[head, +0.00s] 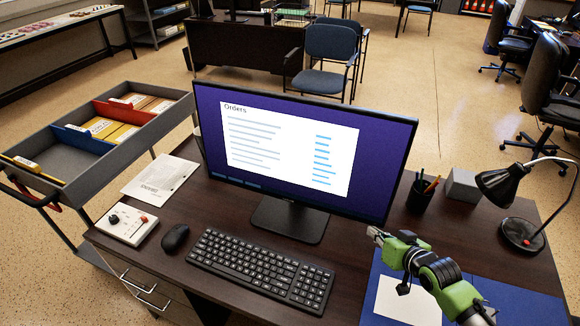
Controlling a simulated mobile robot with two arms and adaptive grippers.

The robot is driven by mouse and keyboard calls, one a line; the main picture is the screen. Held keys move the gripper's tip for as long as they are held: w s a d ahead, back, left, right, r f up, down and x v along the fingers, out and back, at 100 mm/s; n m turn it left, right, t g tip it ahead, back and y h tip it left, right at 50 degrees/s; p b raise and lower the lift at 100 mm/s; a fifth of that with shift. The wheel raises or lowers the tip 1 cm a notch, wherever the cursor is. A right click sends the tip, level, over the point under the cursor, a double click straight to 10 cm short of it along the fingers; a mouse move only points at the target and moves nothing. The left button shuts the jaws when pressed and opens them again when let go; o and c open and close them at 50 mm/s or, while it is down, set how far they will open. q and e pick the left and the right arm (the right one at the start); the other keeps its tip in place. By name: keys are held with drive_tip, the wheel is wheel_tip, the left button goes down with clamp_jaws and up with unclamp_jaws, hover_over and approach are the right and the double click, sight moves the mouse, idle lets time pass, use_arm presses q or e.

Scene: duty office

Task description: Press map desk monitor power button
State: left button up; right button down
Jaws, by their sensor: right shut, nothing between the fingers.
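The monitor (290,146) stands on the dark desk (232,215), its screen lit with a page headed "Orders" on a purple background. Its stand (289,219) rests on the desk behind the keyboard. My right gripper (374,234) is shut and empty, its tip just below the monitor's lower right corner. I cannot tell whether it touches the bezel. The power button cannot be made out. My left gripper is out of view.
A keyboard (260,268), mouse (175,237) and control box (126,223) lie in front. A pen cup (420,196), grey box (463,186) and black lamp (520,233) stand right. A blue mat (372,313) lies under my right arm. A file cart (140,140) stands left.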

drive_tip(key=shift+w, duration=0.2)
idle(0.5)
drive_tip(key=shift+s+a+p, duration=0.15)
drive_tip(key=shift+s+p, duration=0.45)
drive_tip(key=shift+p, duration=0.05)
drive_tip(key=s+a+p, duration=0.1)
drive_tip(key=s+p, duration=0.4)
drive_tip(key=shift+s+a+r, duration=0.2)
drive_tip(key=shift+s+a, duration=0.1)
drive_tip(key=shift+s, duration=0.1)
